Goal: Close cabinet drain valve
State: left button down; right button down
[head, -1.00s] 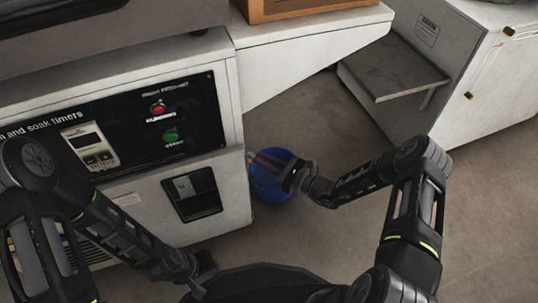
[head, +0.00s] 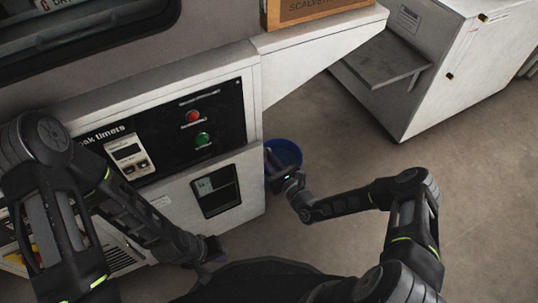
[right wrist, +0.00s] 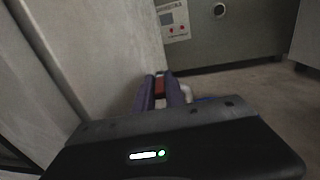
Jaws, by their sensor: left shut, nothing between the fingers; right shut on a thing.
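My right gripper (right wrist: 161,92) reaches beside the side face of the white cabinet (head: 215,165). In the right wrist view its purple fingers are shut on a small red valve handle (right wrist: 160,84). A white pipe (right wrist: 187,92) shows just right of the fingers; the rest of the valve is hidden. In the head view the right gripper (head: 281,178) is in front of a blue bucket (head: 287,150) on the floor. My left gripper (head: 214,254) is low in front of the cabinet, shut and empty.
A cabinet front has a black timer panel with a red button (head: 193,116) and a green button (head: 202,139). A wooden box (head: 320,10) stands on the sloping white ledge (head: 325,40). A grey shelf (head: 385,65) juts from another cabinet (head: 445,60). The floor at right is open.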

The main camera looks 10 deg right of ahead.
jog(key=c, duration=1.4)
grip_release()
jog(key=p+v, duration=0.2)
jog(key=v, duration=0.5)
jog(key=shift+s+d, duration=0.2)
jog(key=shift+s, duration=0.15)
